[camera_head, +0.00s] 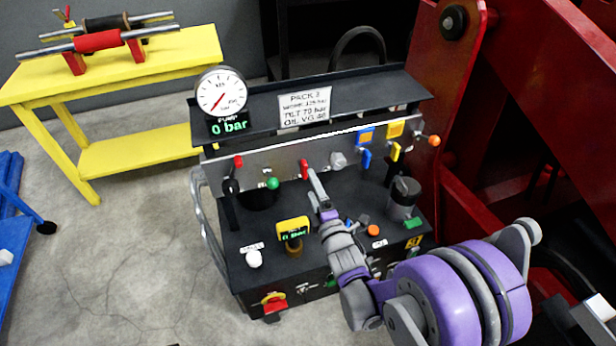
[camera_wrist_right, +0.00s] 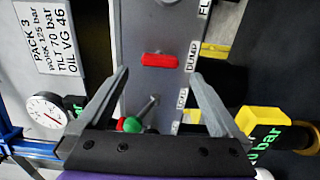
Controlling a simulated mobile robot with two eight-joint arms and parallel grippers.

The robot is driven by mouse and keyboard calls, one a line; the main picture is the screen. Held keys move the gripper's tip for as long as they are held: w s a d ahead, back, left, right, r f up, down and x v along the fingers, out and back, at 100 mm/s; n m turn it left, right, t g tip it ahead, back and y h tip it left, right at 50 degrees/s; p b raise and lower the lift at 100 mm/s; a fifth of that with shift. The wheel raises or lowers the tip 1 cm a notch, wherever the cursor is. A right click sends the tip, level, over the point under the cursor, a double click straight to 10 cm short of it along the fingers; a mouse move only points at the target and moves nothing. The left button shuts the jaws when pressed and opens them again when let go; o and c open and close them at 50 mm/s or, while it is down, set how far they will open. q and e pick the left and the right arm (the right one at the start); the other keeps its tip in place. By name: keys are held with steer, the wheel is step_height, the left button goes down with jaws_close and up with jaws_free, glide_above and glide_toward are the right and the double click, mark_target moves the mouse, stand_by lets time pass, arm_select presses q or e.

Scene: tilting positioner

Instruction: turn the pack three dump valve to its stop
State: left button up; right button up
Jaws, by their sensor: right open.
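The dump valve is a red handle (camera_wrist_right: 160,60) beside a label reading DUMP on the grey manifold plate in the right wrist view. The handle lies across the plate's long axis. In the head view the red handle (camera_head: 304,168) stands roughly upright on the manifold (camera_head: 270,155). My right gripper (camera_wrist_right: 160,74) is open, with one finger on each side of the handle in the picture and a gap to both. I cannot tell how deep the fingers reach. In the head view my right gripper (camera_head: 318,187) is just in front of the handle. My left gripper is not seen.
The sign (camera_head: 304,105) reads PACK 3. A green ball knob (camera_head: 272,183), blue lever (camera_head: 366,158) and yellow lever (camera_head: 395,151) flank the valve. A yellow display (camera_head: 292,229) and grey-topped cylinder (camera_head: 403,198) stand on the pack.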

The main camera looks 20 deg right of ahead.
steer(key=shift+s+d, duration=0.1)
steer(key=shift+s, duration=2.3)
